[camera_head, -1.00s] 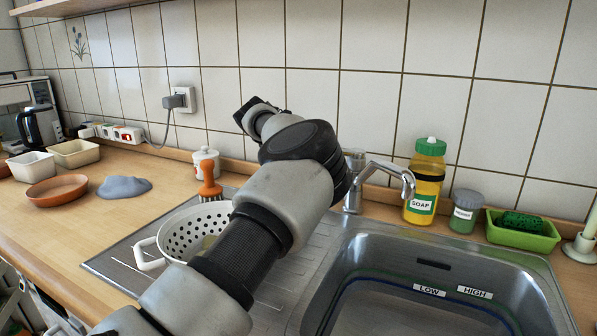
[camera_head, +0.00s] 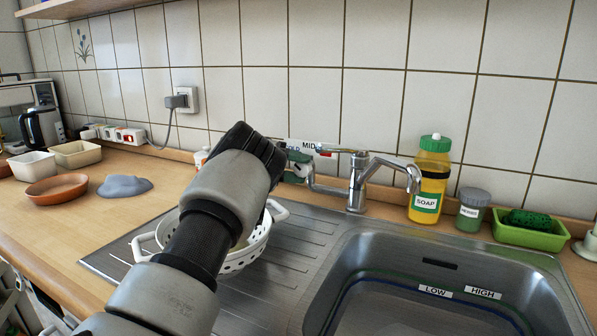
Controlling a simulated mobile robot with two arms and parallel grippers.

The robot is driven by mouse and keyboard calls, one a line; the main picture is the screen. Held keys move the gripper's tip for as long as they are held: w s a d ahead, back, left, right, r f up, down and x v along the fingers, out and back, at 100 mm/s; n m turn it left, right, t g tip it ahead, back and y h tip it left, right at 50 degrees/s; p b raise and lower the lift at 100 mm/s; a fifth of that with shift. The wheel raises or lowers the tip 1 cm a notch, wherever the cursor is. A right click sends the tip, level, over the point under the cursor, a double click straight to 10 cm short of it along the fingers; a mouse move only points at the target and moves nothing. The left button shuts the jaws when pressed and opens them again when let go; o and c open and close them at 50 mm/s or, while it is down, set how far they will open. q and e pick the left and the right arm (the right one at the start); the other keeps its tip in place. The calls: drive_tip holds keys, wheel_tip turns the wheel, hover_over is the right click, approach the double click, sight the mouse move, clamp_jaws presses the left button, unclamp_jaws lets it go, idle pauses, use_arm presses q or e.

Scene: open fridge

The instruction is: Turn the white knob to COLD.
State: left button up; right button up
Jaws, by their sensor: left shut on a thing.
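The label strip (camera_head: 310,147) is on the tiled wall behind the tap (camera_head: 357,180). "MID" is readable on it, and the end of "COLD" shows at its left. My left arm comes in from the lower left, and its dark wrist hides part of the wall there. My left gripper (camera_head: 293,167) is at the left end of the tap fitting, just below the strip. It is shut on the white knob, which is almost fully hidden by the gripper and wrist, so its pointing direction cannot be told. My right gripper is not in view.
A steel sink (camera_head: 430,285) with "LOW" and "HIGH" labels is at the right. A soap bottle (camera_head: 428,185), a grey-lidded jar (camera_head: 471,212) and a green tray (camera_head: 528,232) stand behind it. A white colander (camera_head: 248,250) is under my arm. Bowls stand at the left.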

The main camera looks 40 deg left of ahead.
use_arm(q)
drive_tip(key=shift+f+t+h, duration=0.1)
drive_tip(key=shift+t+h, duration=0.2)
drive_tip(key=shift+h, duration=0.1)
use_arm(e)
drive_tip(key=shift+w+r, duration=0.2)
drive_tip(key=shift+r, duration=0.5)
use_arm(q)
drive_tip(key=o, duration=0.9)
